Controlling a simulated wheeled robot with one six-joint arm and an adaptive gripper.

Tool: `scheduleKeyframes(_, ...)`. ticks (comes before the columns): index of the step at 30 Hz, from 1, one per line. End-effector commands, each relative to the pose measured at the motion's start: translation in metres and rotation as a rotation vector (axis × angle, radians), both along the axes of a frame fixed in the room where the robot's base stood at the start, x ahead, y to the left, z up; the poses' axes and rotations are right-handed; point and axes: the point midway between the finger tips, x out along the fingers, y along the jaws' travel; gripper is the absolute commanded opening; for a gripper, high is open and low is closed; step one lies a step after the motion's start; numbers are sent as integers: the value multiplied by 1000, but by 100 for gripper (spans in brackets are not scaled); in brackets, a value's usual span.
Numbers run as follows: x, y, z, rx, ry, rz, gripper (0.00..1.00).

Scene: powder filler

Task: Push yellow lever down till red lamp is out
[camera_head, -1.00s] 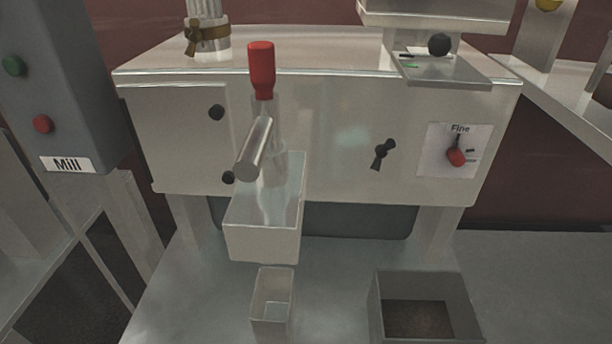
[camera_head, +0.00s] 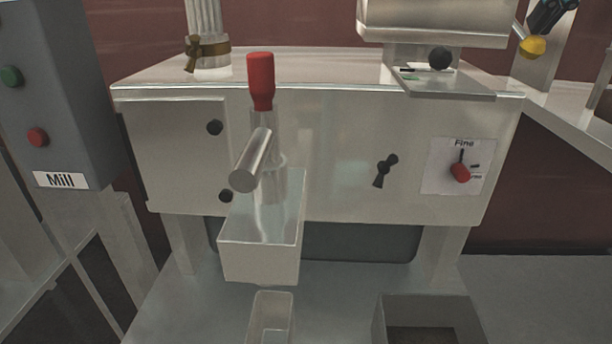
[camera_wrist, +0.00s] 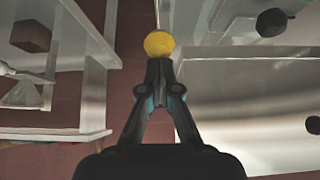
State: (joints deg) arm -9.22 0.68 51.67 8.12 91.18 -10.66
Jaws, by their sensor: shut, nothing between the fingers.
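The yellow ball knob (camera_head: 533,47) of the lever is at the upper right of the head view, on a thin silver rod that slopes down to it. My gripper (camera_head: 536,31) comes in from the top right edge, with its tips just above the knob. In the wrist view, the knob (camera_wrist: 159,43) sits right at the tips of my gripper (camera_wrist: 160,62), which are closed together with nothing held. The tips look to be against the knob, but contact is not certain.
A steel machine with a red handle (camera_head: 261,80) and a "Fine" dial (camera_head: 460,172) fills the middle. The grey Mill box (camera_head: 50,90) is at left. A metal shelf (camera_head: 585,115) lies below the lever. A wooden block (camera_wrist: 31,36) shows in the wrist view.

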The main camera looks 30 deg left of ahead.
Motion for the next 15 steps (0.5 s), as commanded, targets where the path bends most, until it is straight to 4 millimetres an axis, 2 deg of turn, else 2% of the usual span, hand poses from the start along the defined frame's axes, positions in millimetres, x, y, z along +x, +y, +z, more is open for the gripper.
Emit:
scheduleKeyframes(1,-1,-1,10,0,0,0,0)
scheduleKeyframes(4,-3,-2,23,0,0,0,0)
scheduleKeyframes(15,-10,-5,54,0,-2,-1,0)
